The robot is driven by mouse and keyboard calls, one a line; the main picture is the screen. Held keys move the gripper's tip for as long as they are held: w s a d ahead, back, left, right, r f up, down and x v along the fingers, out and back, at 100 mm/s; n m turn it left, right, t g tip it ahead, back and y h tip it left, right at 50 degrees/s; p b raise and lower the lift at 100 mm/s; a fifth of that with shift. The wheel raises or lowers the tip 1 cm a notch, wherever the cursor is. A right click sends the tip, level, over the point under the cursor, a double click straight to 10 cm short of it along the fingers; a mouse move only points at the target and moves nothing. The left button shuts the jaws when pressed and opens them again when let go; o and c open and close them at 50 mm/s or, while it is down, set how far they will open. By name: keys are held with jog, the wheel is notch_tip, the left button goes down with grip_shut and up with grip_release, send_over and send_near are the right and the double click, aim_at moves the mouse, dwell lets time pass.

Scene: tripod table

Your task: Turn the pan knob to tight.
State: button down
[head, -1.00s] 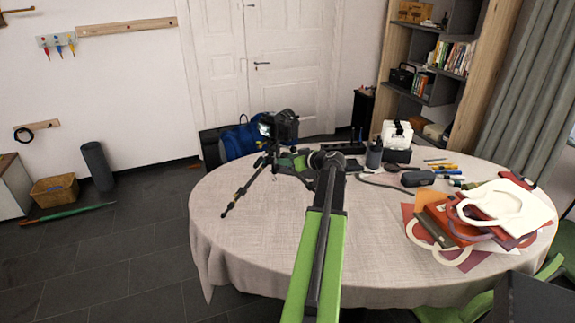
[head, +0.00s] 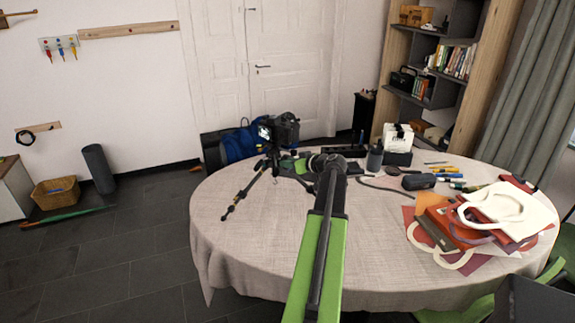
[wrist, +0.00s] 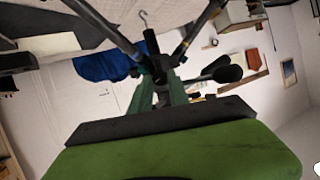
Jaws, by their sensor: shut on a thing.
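A black camera (head: 285,128) sits on a small dark tripod (head: 243,190) that stands on the far left part of the round table. In the wrist view, my gripper (wrist: 166,92) is shut at the tripod's head.
The round table (head: 250,245) has a pale cloth, clear at front left. A dark cup (head: 375,160), cable, glasses case (head: 420,181) and pens lie to the right of my arm. Bags and folders (head: 500,210) are piled at the right edge.

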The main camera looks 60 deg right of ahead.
jog(key=shift+d+f+m+t+y+b, duration=0.15)
jog(key=shift+m+t+y+b, duration=0.4)
jog(key=shift+m, duration=0.6)
jog(key=shift+d+m+t+y+b, duration=0.25)
jog(key=shift+m+y+b, duration=0.5)
jog(key=shift+m, duration=0.45)
jog(key=shift+d+f+m+t+y+b, duration=0.15)
jog(key=shift+m+t+y+b, duration=0.3)
jog(key=shift+m+b, duration=0.5)
jog(key=shift+r+m, duration=0.1)
jog(key=shift+m, duration=0.2)
jog(key=c, duration=1.3)
grip_release()
jog(key=shift+y, duration=0.25)
jog(key=shift+o, duration=0.2)
jog(key=shift+s, duration=0.1)
